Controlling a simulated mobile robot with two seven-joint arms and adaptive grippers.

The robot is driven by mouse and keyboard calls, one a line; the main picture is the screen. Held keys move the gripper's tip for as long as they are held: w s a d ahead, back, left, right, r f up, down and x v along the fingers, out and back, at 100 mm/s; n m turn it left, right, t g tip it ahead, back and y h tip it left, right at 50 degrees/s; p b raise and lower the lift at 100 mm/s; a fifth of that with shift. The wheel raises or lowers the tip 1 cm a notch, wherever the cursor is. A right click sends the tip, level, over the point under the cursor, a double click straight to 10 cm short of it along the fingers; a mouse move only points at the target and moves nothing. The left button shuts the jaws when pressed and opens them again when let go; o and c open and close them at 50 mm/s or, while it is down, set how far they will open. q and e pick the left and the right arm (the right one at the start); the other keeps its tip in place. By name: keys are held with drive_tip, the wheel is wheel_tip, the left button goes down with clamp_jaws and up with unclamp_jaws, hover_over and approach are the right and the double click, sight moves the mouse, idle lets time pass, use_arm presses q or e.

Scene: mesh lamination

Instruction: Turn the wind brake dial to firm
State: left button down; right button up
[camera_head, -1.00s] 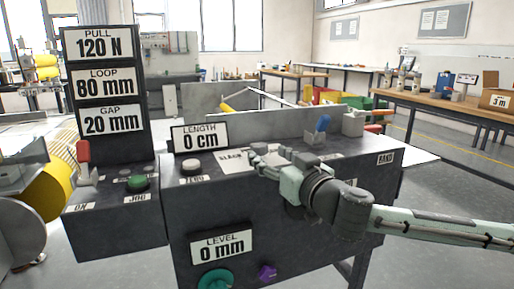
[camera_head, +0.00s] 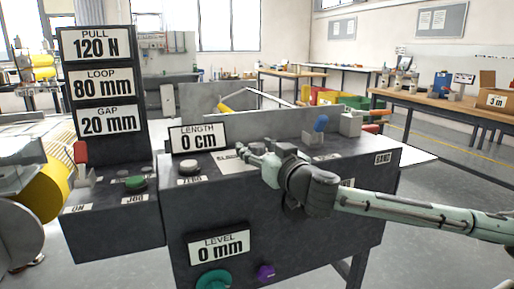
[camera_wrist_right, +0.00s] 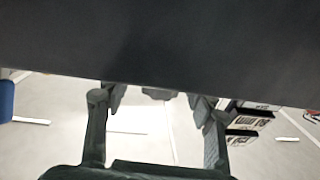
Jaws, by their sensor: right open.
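The right gripper (camera_head: 258,157) is over the console's (camera_head: 215,207) sloped top, beside a white label (camera_head: 230,160) that seems to read SLACK, partly covered. A second white label, too small to read, lies right of the gripper. I cannot make out the wind brake dial in the head view; the gripper and wrist cover that area. In the right wrist view the gripper's fingers (camera_wrist_right: 152,104) are open and apart. A small grey part (camera_wrist_right: 158,93) shows between them at the edge of a dark surface; I cannot tell whether it is the dial. My left gripper is not in view.
A ZERO button (camera_head: 189,168) and a LENGTH 0 cm sign (camera_head: 198,138) are left of the gripper. A blue-handled lever (camera_head: 321,124) stands behind it to the right. A green JOG button (camera_head: 135,183) and red lever (camera_head: 82,153) are farther left.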

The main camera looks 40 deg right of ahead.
drive_tip(key=c, duration=1.2)
